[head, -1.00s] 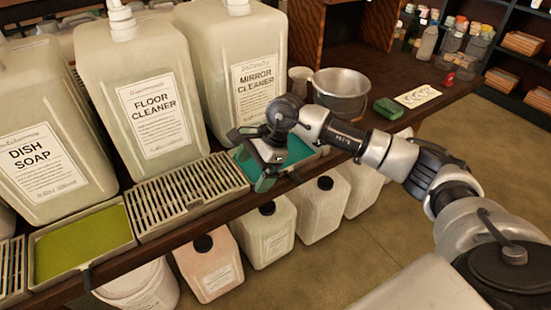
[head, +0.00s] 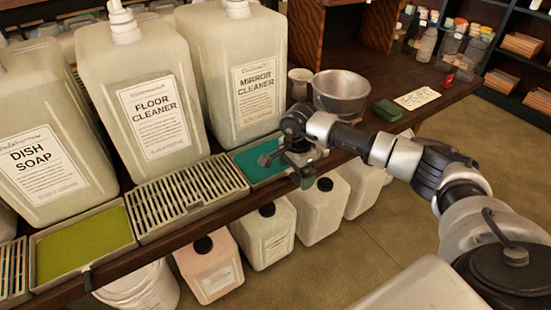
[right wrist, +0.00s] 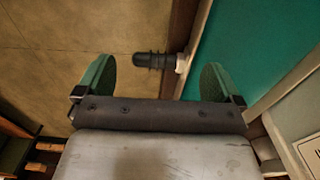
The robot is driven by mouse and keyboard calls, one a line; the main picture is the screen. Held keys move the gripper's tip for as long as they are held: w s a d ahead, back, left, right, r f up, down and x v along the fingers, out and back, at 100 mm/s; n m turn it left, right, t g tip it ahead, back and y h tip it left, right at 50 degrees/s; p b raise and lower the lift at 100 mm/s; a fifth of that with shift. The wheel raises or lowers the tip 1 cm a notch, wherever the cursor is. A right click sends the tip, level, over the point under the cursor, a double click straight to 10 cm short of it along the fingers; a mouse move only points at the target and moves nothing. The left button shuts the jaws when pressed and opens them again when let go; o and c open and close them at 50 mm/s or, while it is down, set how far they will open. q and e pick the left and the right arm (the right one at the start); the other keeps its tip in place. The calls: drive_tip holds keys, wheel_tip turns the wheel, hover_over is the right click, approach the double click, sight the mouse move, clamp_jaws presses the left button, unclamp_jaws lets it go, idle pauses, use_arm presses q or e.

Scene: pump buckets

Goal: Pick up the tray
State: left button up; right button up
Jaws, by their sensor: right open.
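A tray with teal liquid (head: 247,161) sits on the shelf below the mirror cleaner jug (head: 242,75). Its pale rim and teal inside show at the right of the right wrist view (right wrist: 235,45). A dark ribbed handle (right wrist: 153,60) sticks out from its front edge. My right gripper (head: 287,168) is at the tray's front right, partly hiding it. In the right wrist view its green fingertips (right wrist: 156,82) are open, with the handle between them and free space on both sides. My left gripper is not in view.
A slatted tray (head: 188,197) and a yellow-green tray (head: 82,243) stand to the left. Floor cleaner (head: 140,90) and dish soap (head: 45,150) jugs rise behind. A metal bowl (head: 341,93) and green block (head: 387,110) lie to the right. Several jugs stand below the shelf.

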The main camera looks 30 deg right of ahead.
drive_tip(key=shift+f, duration=0.95)
drive_tip(key=shift+c, duration=0.2)
drive_tip(key=c, duration=1)
drive_tip(key=shift+w, duration=0.1)
drive_tip(key=shift+c, duration=0.3)
drive_tip(key=shift+r, duration=0.15)
